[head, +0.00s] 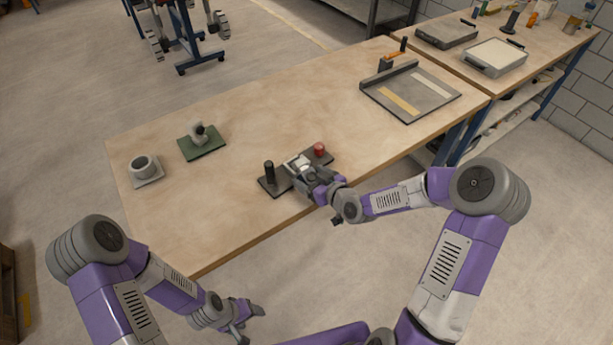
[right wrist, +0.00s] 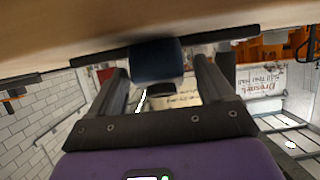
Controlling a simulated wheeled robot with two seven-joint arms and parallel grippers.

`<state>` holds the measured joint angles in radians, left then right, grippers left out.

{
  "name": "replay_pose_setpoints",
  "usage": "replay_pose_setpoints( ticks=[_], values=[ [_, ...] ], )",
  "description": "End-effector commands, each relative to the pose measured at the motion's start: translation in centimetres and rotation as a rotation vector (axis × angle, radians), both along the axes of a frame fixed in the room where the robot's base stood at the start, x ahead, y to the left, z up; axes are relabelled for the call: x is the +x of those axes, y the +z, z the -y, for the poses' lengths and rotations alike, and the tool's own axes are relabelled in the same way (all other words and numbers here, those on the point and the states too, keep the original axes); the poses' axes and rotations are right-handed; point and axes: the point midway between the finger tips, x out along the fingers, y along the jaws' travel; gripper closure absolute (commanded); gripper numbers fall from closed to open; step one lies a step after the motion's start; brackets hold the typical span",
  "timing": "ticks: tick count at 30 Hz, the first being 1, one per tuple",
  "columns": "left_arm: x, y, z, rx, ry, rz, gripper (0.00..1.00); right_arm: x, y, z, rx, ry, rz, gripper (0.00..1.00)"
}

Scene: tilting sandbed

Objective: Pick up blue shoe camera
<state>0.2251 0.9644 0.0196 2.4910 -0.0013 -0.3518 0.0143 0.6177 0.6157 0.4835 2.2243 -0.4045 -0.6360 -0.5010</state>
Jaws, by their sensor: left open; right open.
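A dark blue rounded object (right wrist: 157,62) shows in the right wrist view, between the two spread fingers of my right gripper (right wrist: 160,75). I cannot tell whether the fingers touch it, or whether it is the blue shoe camera. In the head view my right gripper (head: 306,172) is at the near edge of the table, over the middle of a dark plate (head: 268,186). The gripper hides part of the plate and whatever is between its fingers. My left gripper (head: 252,322) is open and empty, low in front of the table.
The plate carries a black post (head: 269,174) and a red knob (head: 320,149). A green plate with a grey piece (head: 199,133) and a grey cup (head: 143,165) stand at left. A grey tray (head: 425,100) lies at right. The table's middle (head: 270,110) is clear.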

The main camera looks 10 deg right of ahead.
Motion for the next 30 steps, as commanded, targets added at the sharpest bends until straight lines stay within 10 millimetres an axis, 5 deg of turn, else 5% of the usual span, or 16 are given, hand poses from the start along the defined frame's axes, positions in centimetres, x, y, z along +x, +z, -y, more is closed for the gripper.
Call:
replay_pose_setpoints(
  ticks=[10, 23, 30],
  values=[
    [0.03, -0.17, 0.01, 0.0, 0.0, 0.0, 0.37, 0.82, -0.33, -0.37, 0.0, 0.0, -0.001, 0.19],
    [0.03, -0.17, 0.01, 0.0, 0.0, 0.0, 0.37, 0.83, -0.29, -0.37, 0.0, 0.0, 0.0, 0.85],
    [0.02, -0.01, 0.01, 0.0, 0.0, 0.0, 0.37, 0.83, 0.13, -0.37, 0.0, 0.0, 0.0, 0.85]
  ],
)
